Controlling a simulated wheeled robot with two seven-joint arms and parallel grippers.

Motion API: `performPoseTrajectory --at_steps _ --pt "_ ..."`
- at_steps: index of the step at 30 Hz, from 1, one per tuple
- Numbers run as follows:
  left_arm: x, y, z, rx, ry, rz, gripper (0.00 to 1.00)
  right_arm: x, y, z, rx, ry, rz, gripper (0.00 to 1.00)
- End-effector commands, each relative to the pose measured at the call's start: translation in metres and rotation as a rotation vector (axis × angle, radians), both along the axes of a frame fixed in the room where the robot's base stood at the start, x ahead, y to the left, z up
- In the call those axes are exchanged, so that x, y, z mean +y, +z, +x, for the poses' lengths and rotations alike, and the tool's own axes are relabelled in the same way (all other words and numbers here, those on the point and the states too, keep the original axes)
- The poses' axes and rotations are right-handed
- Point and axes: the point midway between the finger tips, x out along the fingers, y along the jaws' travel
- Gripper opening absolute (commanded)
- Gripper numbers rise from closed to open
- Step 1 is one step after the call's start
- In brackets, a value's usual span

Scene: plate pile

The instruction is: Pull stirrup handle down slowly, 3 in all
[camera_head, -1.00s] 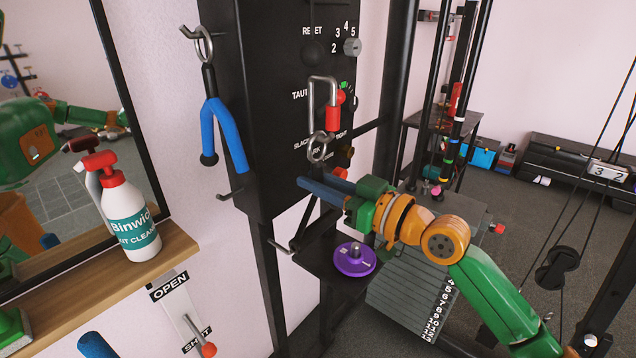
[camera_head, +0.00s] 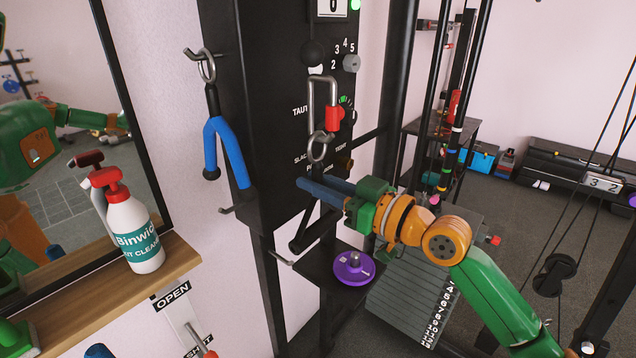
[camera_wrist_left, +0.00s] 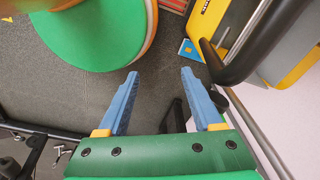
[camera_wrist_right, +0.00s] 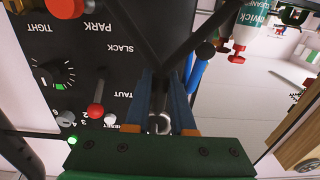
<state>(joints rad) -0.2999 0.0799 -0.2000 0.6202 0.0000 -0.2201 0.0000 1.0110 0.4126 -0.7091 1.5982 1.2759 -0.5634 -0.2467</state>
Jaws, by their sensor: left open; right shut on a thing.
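A black triangular stirrup handle (camera_head: 312,233) hangs in front of the black panel in the head view. Above it are a steel ring (camera_head: 318,148) and a steel carabiner (camera_head: 322,90) with a red sleeve, below a black ball (camera_head: 313,53). My right gripper (camera_head: 318,188), with blue fingers, is shut on the upper part of the stirrup. In the right wrist view, the stirrup's dark side bars meet between the fingers (camera_wrist_right: 165,95). My left gripper (camera_wrist_left: 158,85) is open and empty in the left wrist view, above the grey floor.
A blue two-legged handle (camera_head: 215,140) hangs from a wall hook at left. A Binwick bottle (camera_head: 133,232) stands on the wooden shelf (camera_head: 100,292). Below the panel is a purple disc (camera_head: 353,269), with a weight stack (camera_head: 410,305) to the right. The counter (camera_head: 331,7) reads 0.

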Motion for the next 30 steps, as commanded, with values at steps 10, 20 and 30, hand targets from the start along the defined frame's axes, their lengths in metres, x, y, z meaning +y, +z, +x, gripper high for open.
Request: performPoseTrajectory --at_steps 10,20,30 --pt "0.000 0.014 0.000 0.000 0.000 0.000 0.67 0.000 0.014 0.000 0.006 0.001 -0.006 0.00" --pt "0.000 0.028 0.000 0.000 0.000 0.000 0.67 0.000 0.029 0.000 0.005 0.001 -0.005 0.00" --pt "0.000 0.034 0.000 0.000 0.000 0.000 0.67 0.000 0.037 0.000 0.005 0.001 -0.005 0.00"
